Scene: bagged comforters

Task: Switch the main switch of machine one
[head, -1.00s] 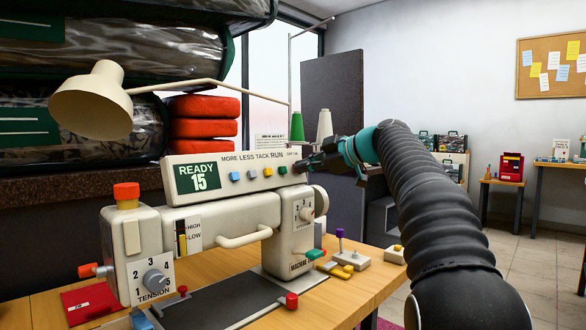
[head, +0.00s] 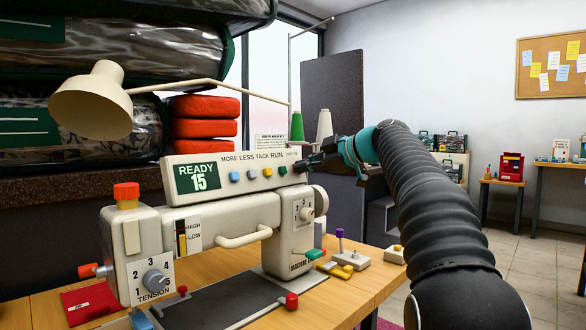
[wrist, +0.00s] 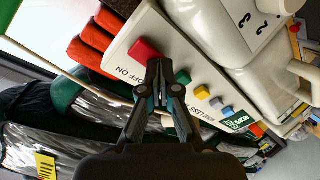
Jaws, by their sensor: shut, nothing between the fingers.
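The sewing machine (head: 220,238) stands on the wooden table, with a long control panel (head: 215,184) along its top. In the wrist view a red switch (wrist: 146,51) sits at the panel's end, beside the printed words OFF ON. My gripper (wrist: 167,72) is shut and empty, its fingertips close beside the red switch; I cannot tell whether they touch it. In the head view my gripper (head: 303,164) is at the panel's right end and hides the switch. The panel's display (head: 199,178) reads READY 15.
A beige lamp (head: 98,100) hangs over the panel's left end. A green thread cone (head: 297,127) and a white one (head: 324,126) stand behind my gripper. Bagged comforters (head: 75,118) and red folded pieces (head: 203,128) are stacked behind. A small lever box (head: 350,258) stands at the machine's right.

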